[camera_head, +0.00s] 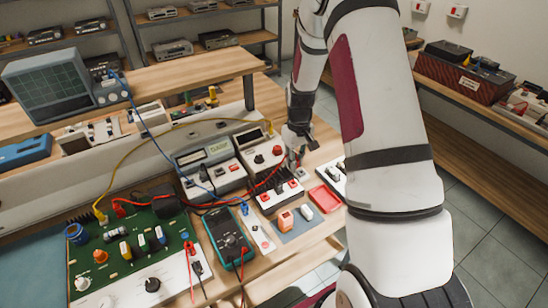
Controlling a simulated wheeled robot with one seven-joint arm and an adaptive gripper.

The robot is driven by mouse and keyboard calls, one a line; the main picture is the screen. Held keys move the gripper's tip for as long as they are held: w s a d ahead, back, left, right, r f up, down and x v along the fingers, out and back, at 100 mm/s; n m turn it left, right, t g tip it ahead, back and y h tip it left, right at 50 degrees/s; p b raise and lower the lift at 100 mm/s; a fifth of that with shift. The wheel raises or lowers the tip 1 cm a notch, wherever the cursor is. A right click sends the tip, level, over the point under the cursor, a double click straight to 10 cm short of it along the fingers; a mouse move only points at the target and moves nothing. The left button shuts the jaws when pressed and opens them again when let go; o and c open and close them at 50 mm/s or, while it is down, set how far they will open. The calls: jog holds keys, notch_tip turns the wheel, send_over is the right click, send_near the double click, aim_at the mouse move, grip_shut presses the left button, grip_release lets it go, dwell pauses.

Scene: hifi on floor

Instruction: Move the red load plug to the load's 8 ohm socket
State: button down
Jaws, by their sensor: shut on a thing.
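The load (277,203) looks to be the small dark box with a pale front and red parts on the bench, right of centre. My gripper (294,165) points down just above the back right of this box. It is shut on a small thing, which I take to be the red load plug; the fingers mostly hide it. A red lead (266,181) runs from the left up toward the fingertips. The socket markings are too small to read, so I cannot tell which socket is the 8 ohm one or whether the plug touches any socket.
A white meter unit (260,147) and a grey unit with a display (207,160) stand behind and left of the load. A teal multimeter (229,238), a green circuit board (115,238) and a red tray (325,198) lie nearby. Several loose leads cross the bench.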

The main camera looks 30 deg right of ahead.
jog(key=shift+s+a+f, duration=0.1)
jog(key=shift+a+f, duration=0.05)
jog(key=shift+a, duration=0.05)
jog(key=shift+a+f, duration=0.1)
jog(key=shift+f, duration=0.3)
jog(key=shift+f+b, duration=0.6)
jog(key=shift+f, duration=1.35)
jog(key=shift+f, duration=1)
dwell(2.1)
jog(key=c, duration=1.4)
grip_release()
jog(key=shift+c, duration=0.2)
jog(key=shift+r, duration=0.1)
notch_tip(320, 180, up, 11)
jog(key=shift+r, duration=0.2)
jog(key=shift+r+p, duration=0.55)
jog(key=shift+r, duration=2.15)
